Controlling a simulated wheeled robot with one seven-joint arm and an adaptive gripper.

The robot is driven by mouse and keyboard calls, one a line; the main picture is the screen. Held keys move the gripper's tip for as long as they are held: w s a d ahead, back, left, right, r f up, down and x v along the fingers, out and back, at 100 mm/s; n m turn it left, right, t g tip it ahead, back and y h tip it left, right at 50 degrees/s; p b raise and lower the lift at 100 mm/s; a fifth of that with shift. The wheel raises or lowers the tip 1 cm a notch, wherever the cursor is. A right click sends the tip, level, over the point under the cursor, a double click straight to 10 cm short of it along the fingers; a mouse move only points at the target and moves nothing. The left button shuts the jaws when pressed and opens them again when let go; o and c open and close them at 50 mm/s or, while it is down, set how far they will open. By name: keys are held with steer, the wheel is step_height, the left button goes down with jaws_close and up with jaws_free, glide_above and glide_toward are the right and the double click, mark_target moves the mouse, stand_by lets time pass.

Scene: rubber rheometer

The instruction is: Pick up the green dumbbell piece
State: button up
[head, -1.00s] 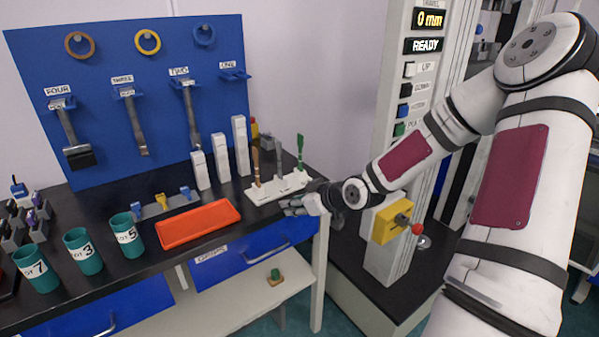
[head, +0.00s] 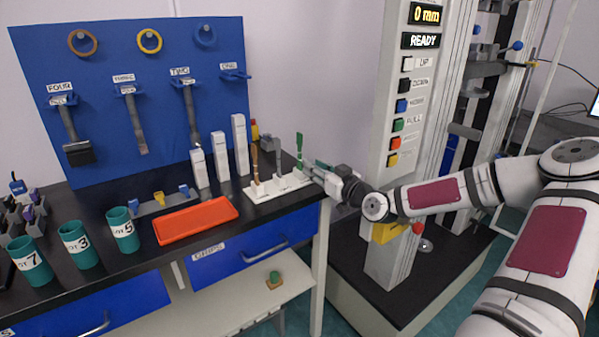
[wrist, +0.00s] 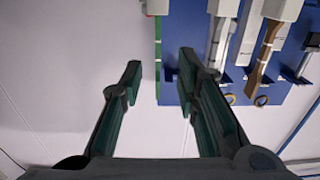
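The green dumbbell piece (head: 299,151) stands upright in the right end of a small white rack (head: 284,186) on the black bench in the head view. A grey piece (head: 278,159) and a brown piece (head: 255,162) stand in the same rack to its left. My gripper (head: 311,168) is just right of the green piece, pointing left at it; whether they touch is unclear. In the wrist view my gripper (wrist: 158,75) is open, nothing visibly clamped. A thin green strip (wrist: 157,58) shows between its fingers; I cannot tell if it is the piece. The brown piece (wrist: 263,62) also shows there.
An orange tray (head: 196,220) and teal cups (head: 123,231) are to the left. A blue tool board (head: 130,110) stands behind the bench. The tall testing machine (head: 395,140) is right of my gripper.

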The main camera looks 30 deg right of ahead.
mark_target(300, 156)
steer(key=w+b, duration=0.1)
steer(key=w, duration=0.7)
steer(key=shift+w, duration=0.35)
jaws_close()
